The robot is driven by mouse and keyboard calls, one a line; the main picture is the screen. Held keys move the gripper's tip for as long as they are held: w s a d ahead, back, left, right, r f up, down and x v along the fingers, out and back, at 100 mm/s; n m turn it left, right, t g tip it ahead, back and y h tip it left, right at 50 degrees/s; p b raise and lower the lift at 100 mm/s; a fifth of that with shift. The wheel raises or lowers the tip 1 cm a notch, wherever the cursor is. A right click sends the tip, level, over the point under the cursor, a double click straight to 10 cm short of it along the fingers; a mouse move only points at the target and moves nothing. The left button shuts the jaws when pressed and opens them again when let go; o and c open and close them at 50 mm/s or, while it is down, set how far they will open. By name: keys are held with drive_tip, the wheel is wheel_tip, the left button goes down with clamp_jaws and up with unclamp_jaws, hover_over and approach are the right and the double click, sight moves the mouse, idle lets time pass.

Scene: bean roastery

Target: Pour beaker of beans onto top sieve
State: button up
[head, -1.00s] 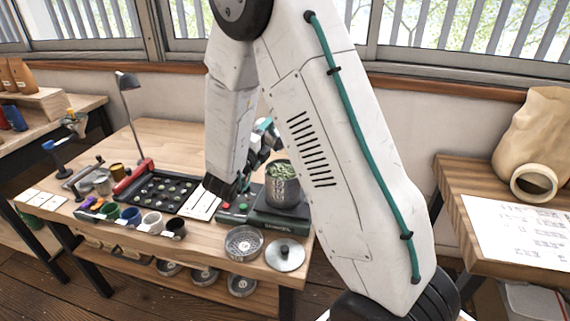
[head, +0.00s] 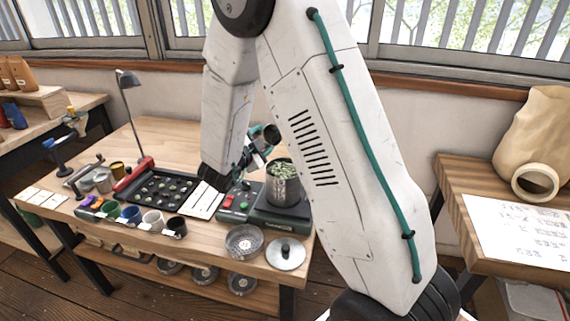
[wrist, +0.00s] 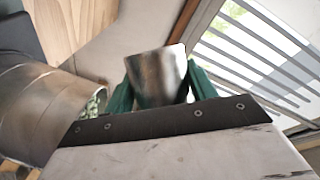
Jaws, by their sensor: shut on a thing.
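My gripper (wrist: 160,88) has its teal fingers shut on a shiny metal beaker (wrist: 158,72) in the wrist view. The beaker appears tilted; its inside does not show there. In the head view my gripper (head: 257,145) is partly hidden by my arm, just above and left of the sieve stack. The round metal sieve stack (head: 284,190) stands on a dark green shaker base (head: 276,218). Pale green beans (head: 282,169) lie in its open top. The stack also shows at the left of the wrist view (wrist: 35,105), beside the beaker, with some beans visible at its rim.
A loose sieve pan (head: 244,241) and a round lid (head: 286,254) lie at the table's front edge. A black tray (head: 165,190) of samples, several cups (head: 153,221) and a lamp (head: 127,78) stand to the left. The table's back left is clear.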

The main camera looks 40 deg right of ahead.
drive_tip(key=shift+s+r+n+g, duration=0.1)
drive_tip(key=shift+r+n+g, duration=0.25)
drive_tip(key=shift+n, duration=0.45)
drive_tip(key=shift+f+n+y, duration=0.3)
drive_tip(key=shift+f+n, duration=0.1)
drive_tip(key=w+f+n, duration=0.1)
drive_tip(key=w+n+g+p, duration=0.1)
drive_tip(key=shift+w+f+n+g+y, duration=0.15)
drive_tip(key=shift+f+n+g+y, duration=0.15)
drive_tip(key=shift+f+n, duration=0.1)
wheel_tip(320, 180, down, 8)
drive_tip(key=w+n+g, duration=0.1)
drive_tip(key=w+n, duration=0.1)
drive_tip(key=n, duration=0.1)
drive_tip(key=shift+r+g, duration=0.25)
drive_tip(key=shift+g, duration=0.1)
